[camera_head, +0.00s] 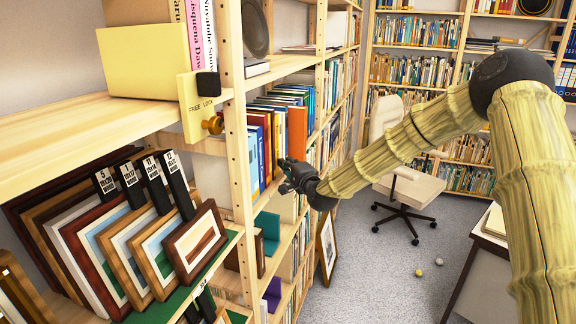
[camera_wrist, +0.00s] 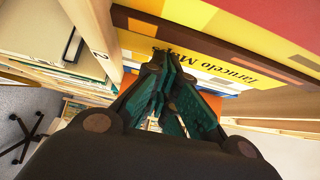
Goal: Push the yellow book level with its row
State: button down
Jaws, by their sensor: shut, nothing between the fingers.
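In the wrist view the gripper (camera_wrist: 160,65) overlaps the spine's lettered end. I cannot tell whether the tips touch it, or how far the book stands out from its row.
An orange book (camera_head: 297,135) juts out to the right of the row. A shelf upright (camera_head: 238,150) stands close on the left. Framed prints (camera_head: 197,240) lean on the nearer shelf. A white office chair (camera_head: 410,185) stands on open grey floor.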

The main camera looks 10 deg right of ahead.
jog(key=s+d+b, duration=0.4)
jog(key=s+d, duration=0.1)
jog(key=s, duration=0.7)
jog(key=s+a+f+n+g, duration=0.3)
jog(key=s+f, duration=0.4)
jog(key=f, duration=0.5)
jog(key=s+a+f+n+g, duration=0.25)
jog(key=s+f, duration=0.35)
jog(key=f, duration=0.7)
jog(key=s+a+f+n+g, duration=0.2)
jog(key=s+f+g, duration=0.2)
jog(key=s+f, duration=0.55)
jog(key=s+d+f+n+g+h, duration=0.1)
jog(key=s+f+n+g, duration=0.1)
jog(key=s+f, duration=0.4)
jog(key=s+f+n+g+h, duration=0.1)
jog(key=s+f+n+g, duration=0.2)
jog(key=s, duration=1.2)
jog(key=s+d+f+n+g+h, duration=0.1)
jog(key=s+f+n+g, duration=0.1)
jog(key=s+f, duration=0.7)
jog(key=shift+s+d+f+n+g, duration=0.15)
jog(key=shift+s+d+n+g, duration=0.3)
jog(key=shift+s, duration=0.5)
